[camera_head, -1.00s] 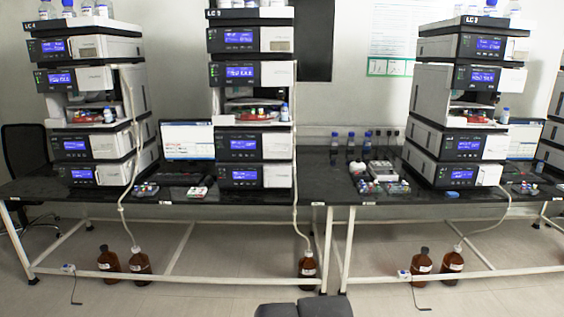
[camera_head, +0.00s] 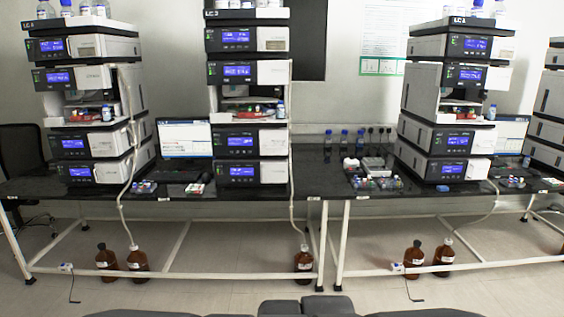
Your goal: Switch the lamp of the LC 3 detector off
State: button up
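The middle column stack carries a label (camera_head: 211,13) that seems to read LC 3, though it is small. Its modules have lit blue screens: a top module (camera_head: 232,42), a second (camera_head: 230,71), and two lower ones (camera_head: 235,141) and (camera_head: 237,172). Which module is the detector I cannot tell from here, nor can I read the screen text or the lamp state. The left stack's label (camera_head: 29,26) looks like LC 4. The right stack's label (camera_head: 456,20) is too blurred to read surely. My gripper is not in view.
A black bench (camera_head: 300,192) on white legs holds the stacks. A laptop (camera_head: 184,138) stands left of the middle stack. Brown bottles (camera_head: 137,259) (camera_head: 303,258) (camera_head: 443,252) and small floor boxes with cables (camera_head: 66,267) stand beneath. Floor before the bench looks clear. Dark shapes at the bottom edge seem mine.

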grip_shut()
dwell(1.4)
